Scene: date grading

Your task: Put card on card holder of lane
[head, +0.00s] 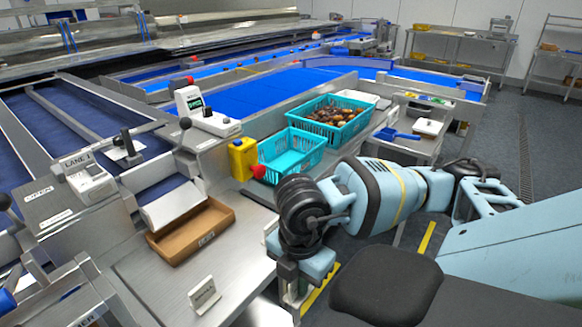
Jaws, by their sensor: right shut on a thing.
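My right gripper (296,290) points down past the front edge of the steel bench. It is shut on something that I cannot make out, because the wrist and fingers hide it. A small white card with print (204,294) stands on the bench to the left of this gripper, apart from it. My left gripper is not in view.
A brown tray (212,238) lies on the steel bench (240,262). A yellow container (243,158), an empty teal basket (278,141) and a teal basket of dates (343,134) stand behind my right wrist. A white weighing unit (215,122) is farther back. The bench around the card is clear.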

